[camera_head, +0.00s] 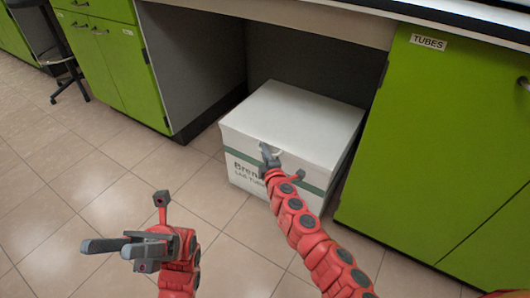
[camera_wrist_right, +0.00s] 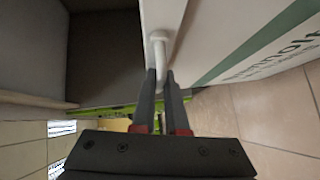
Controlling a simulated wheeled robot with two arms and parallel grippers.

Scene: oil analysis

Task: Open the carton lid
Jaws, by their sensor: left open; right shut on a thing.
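The white carton (camera_head: 249,168) with a green stripe stands on the floor under the bench. Its white lid (camera_head: 305,115) lies flat on top and looks closed. My right gripper (camera_head: 268,157) is at the front edge of the lid. In the right wrist view, the fingers of my right gripper (camera_wrist_right: 161,82) are shut on a white handle (camera_wrist_right: 158,42) at the carton's edge. In the head view the gripper mostly hides this handle. My left gripper (camera_head: 115,245) is open and empty above the floor at the lower left, apart from the carton.
Green cabinets stand on both sides of the carton: one at the left (camera_head: 110,50) and one labelled TUBES (camera_head: 435,140) close at its right. The bench top (camera_head: 300,20) overhangs the recess behind it. The tiled floor (camera_head: 90,160) at left is clear. A stool (camera_head: 62,60) stands far left.

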